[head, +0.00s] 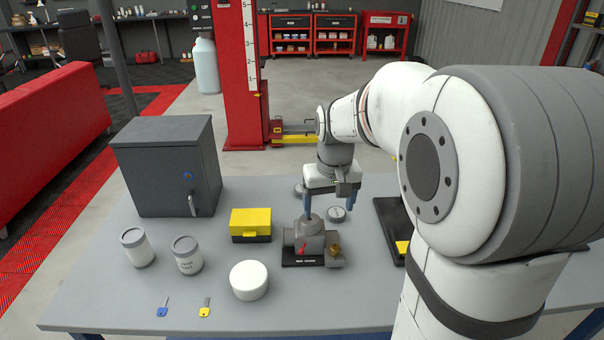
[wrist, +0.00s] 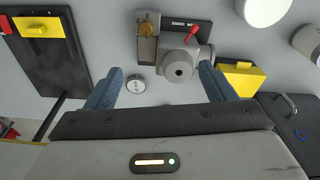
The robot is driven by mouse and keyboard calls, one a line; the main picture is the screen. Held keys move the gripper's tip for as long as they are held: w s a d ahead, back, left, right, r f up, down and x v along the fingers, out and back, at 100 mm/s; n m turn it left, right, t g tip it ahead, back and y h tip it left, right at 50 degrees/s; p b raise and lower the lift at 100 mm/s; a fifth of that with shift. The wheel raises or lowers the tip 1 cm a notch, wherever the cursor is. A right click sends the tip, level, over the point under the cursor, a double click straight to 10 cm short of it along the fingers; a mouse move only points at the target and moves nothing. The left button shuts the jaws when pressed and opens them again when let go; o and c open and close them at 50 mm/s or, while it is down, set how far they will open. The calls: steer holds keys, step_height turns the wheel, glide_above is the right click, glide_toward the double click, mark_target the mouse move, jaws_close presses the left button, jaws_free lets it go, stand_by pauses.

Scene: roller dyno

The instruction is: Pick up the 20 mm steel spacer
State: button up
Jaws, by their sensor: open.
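A small round steel disc (head: 337,214) with a marked top lies flat on the bench, behind the grey fixture. It looks like the spacer, but I cannot read its marking. It also shows in the wrist view (wrist: 136,84), between the fingers and nearer the left one. A second similar disc (head: 299,190) lies farther back, partly hidden by my gripper. My gripper (head: 329,210) points down above the bench with its blue fingers apart and nothing between them. In the wrist view my gripper (wrist: 161,75) spans the first disc from above, without visible contact.
The grey fixture (head: 304,240) with a red lever and brass knob stands just in front of the fingers. A yellow box (head: 251,226) is left of it. A grey cabinet (head: 165,170) stands back left, and a black tray (head: 392,226) lies right. Cans and keys occupy the front left.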

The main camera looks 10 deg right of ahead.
steer(key=w+d+f, duration=0.2)
steer(key=w, duration=0.3)
steer(key=w+d+f, duration=0.3)
steer(key=w, duration=0.3)
steer(key=g, duration=0.1)
glide_toward(337, 212)
steer(key=shift+s+a+f+p, duration=0.25)
steer(key=shift+a+f+p, duration=0.05)
steer(key=shift+w+d+f, duration=0.1)
steer(key=shift+w+f, duration=0.05)
steer(key=shift+f, duration=0.2)
steer(key=shift+m, duration=0.3)
steer(key=f, duration=0.2)
steer(key=f+p, duration=0.1)
steer(key=f, duration=0.4)
steer(key=shift+w+d+f, duration=0.2)
steer(key=shift+w+d, duration=0.05)
steer(key=shift+w, duration=0.05)
steer(key=shift+c, duration=0.6)
steer(key=c, duration=1.1)
